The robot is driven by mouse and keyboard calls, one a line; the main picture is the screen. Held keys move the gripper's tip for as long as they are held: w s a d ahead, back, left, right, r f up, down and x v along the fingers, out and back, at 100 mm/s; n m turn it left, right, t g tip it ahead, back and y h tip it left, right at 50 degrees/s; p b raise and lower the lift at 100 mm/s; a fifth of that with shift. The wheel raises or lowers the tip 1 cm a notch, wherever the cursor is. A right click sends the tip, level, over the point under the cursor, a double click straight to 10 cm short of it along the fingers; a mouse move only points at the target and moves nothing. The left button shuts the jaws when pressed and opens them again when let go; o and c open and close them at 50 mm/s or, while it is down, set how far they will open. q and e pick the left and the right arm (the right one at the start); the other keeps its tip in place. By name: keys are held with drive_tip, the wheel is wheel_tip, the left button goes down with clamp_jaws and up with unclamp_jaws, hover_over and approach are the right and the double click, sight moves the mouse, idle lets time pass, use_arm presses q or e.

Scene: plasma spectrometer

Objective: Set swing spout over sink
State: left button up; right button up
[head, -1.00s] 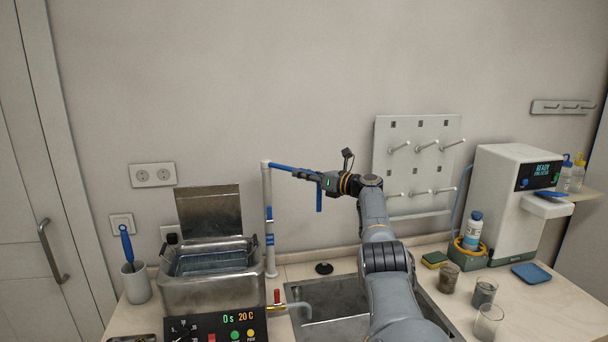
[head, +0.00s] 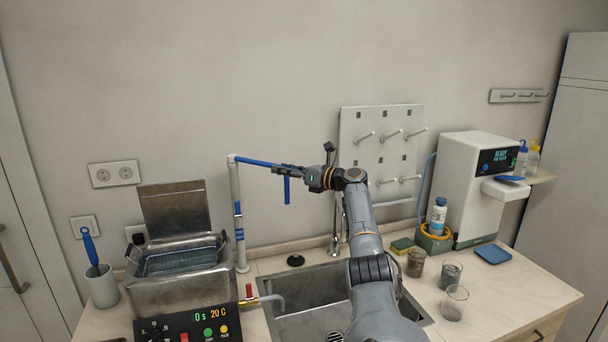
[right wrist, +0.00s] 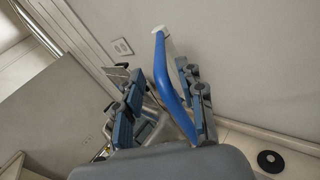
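The swing spout is a white upright post (head: 237,215) with a blue arm (head: 252,161) at its top and a short blue outlet (head: 287,190) hanging down. The spout arm extends right from the post, with its outlet above the counter's back area, behind the sink (head: 300,305). My right gripper (head: 285,168) is at the outer part of the blue arm. In the right wrist view, the blue tube (right wrist: 166,75) passes between my spread fingers (right wrist: 158,88), nearer the right-hand finger; contact is unclear. My left gripper is not in view.
A metal bath with raised lid (head: 180,292) stands left of the post. A tap (head: 335,235) stands behind my arm. A peg board (head: 350,125) is on the wall. Beakers (head: 453,303), a bottle (head: 438,217) and a white dispenser (head: 460,175) stand at the right.

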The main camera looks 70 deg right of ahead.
drive_tip(key=s, duration=0.6)
drive_tip(key=shift+s+a, duration=0.35)
drive_tip(key=shift+a, duration=0.1)
